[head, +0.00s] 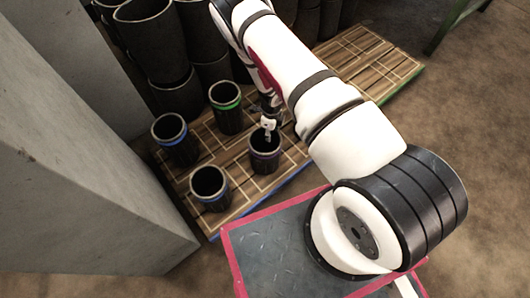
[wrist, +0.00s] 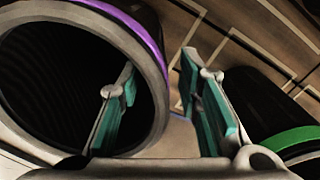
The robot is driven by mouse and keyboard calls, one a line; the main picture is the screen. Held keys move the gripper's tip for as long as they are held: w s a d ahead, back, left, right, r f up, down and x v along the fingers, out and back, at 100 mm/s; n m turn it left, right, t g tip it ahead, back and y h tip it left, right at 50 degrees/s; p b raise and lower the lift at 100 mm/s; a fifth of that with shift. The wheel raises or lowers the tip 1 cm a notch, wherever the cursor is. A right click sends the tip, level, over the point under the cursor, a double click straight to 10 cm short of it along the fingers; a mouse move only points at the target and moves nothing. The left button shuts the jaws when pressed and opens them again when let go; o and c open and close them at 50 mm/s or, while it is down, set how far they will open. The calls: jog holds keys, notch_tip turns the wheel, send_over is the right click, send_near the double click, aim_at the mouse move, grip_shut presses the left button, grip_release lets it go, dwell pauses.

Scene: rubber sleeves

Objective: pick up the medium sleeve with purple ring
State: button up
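The medium sleeve with the purple ring (head: 265,161) stands upright on the wooden pallet, a black open-topped tube with a grey rim. In the wrist view the purple-ringed sleeve (wrist: 92,16) fills the left side, its dark mouth facing the camera. My gripper (head: 268,128) is at its rim in the head view. In the wrist view my gripper (wrist: 160,75) is open, with teal finger pads. The left finger shows over the sleeve's mouth and the right finger is outside, with the wall between them. Gaps show beside both fingers. Whether the left fingertip is below the rim is hard to tell.
A green-ringed sleeve (head: 225,110) stands behind and also shows in the wrist view (wrist: 285,139), close to the right finger. A blue-ringed sleeve (head: 174,140) and another sleeve (head: 210,188) stand left on the pallet (head: 350,65). Larger sleeves (head: 150,40) stack behind. A concrete block (head: 70,170) rises left.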

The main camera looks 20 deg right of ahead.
grip_shut()
